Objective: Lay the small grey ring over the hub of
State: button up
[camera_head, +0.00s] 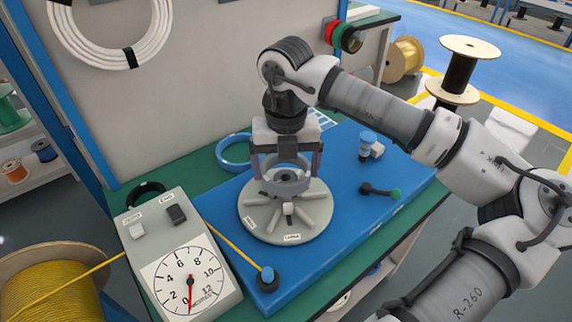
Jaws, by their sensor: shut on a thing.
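My gripper (286,175) points straight down in the middle of the view, its two fingers on either side of a small grey ring (284,188). It is shut on the ring, which lies roughly level. Below it is a round grey disc (253,222) with raised spoke-like blocks around a central hub (289,208), standing on the blue board. The ring appears above the back half of the disc. I cannot tell whether the ring touches the disc or the hub.
The blue board (335,240) lies on a green bench. A dial gauge box (185,262) stands at left, with a yellow cable running to a blue-topped post (267,278). A green-ended knob (380,191) and a blue-capped part (367,145) are at right. A blue coil (231,153) lies behind.

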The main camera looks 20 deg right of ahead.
jog(key=shift+f+b, duration=2.5)
jog(key=shift+f, duration=0.05)
jog(key=shift+f+b, duration=0.5)
jog(key=shift+b, duration=0.15)
jog(key=o, duration=0.7)
jog(key=shift+r, duration=0.1)
jog(key=shift+r+p, duration=2.25)
jog(key=shift+r, duration=1.75)
jog(key=shift+s+f, duration=0.1)
